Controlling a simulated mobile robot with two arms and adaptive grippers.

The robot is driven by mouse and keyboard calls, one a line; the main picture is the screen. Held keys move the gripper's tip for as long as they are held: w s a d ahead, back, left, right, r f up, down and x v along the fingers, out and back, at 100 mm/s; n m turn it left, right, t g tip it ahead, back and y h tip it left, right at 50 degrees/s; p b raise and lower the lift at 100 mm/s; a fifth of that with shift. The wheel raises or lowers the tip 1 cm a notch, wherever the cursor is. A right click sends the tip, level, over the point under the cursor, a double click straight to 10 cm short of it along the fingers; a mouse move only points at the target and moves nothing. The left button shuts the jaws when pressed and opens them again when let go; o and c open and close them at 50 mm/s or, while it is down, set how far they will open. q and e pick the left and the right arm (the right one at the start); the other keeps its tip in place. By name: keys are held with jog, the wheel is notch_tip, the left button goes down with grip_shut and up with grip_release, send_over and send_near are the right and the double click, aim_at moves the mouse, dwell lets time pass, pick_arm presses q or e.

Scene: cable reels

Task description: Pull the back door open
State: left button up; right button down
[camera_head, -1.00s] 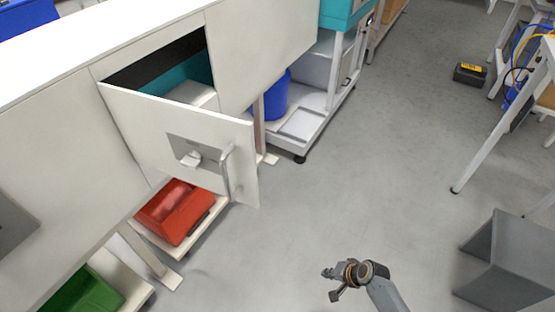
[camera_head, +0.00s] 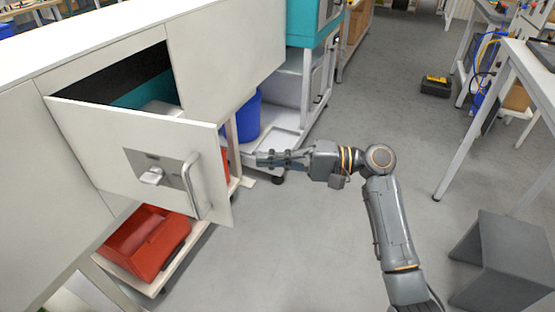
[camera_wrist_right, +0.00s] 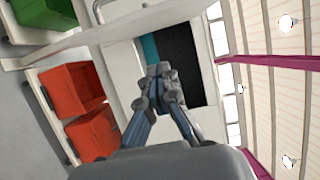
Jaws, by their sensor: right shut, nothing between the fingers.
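The white back door (camera_head: 135,150) stands partly open from the white cabinet, its free edge swung out to the right. A grey plate with a white latch and an upright bar handle (camera_head: 196,186) are on its outer face. Behind it the dark opening (camera_head: 150,75) shows a teal strip. My right gripper (camera_head: 262,158) is shut and empty, to the right of the door's free edge, pointing left. It appears apart from the door. In the right wrist view my right gripper (camera_wrist_right: 160,75) shows in front of the cabinet opening (camera_wrist_right: 180,65). My left gripper is not in view.
A red bin (camera_head: 145,245) sits on a low shelf below the door. A blue bin (camera_head: 247,115) and a white rack stand behind my right gripper. A grey box-like stand (camera_head: 510,255) is at lower right. Grey floor is clear in the middle.

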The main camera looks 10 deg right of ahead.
jog(key=s+a+p, duration=0.2)
jog(key=a, duration=0.5)
jog(key=shift+a, duration=0.2)
jog(key=shift+s+a, duration=0.1)
